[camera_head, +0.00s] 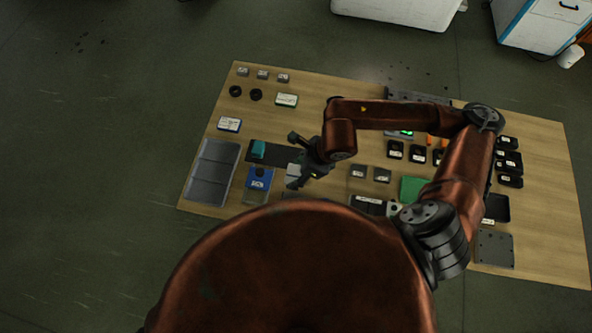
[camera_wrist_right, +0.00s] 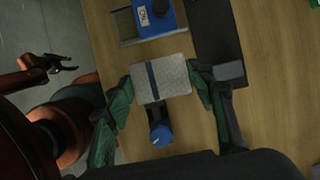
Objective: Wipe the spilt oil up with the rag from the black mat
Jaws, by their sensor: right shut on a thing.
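The rag (camera_wrist_right: 165,82) is pale grey with a dark blue stripe. In the right wrist view it sits between the two fingertips of my right gripper (camera_wrist_right: 160,80), which is shut on it. In the head view my right gripper (camera_head: 305,163) is over the left half of the table, with the pale rag (camera_head: 294,170) at its tips. The black mat (camera_wrist_right: 215,35) lies up and right of the rag in the wrist view; it also shows in the head view (camera_head: 285,151). My left gripper (camera_wrist_right: 62,64) is at the wrist view's left, apparently open and empty. I cannot make out the spilt oil.
A blue labelled box (camera_head: 258,181) stands near the rag, and a grey tray (camera_head: 212,172) lies at the table's left edge. A blue round-topped item (camera_wrist_right: 160,136) is just below the rag in the wrist view. Several small blocks and boxes crowd the wooden table (camera_head: 330,90).

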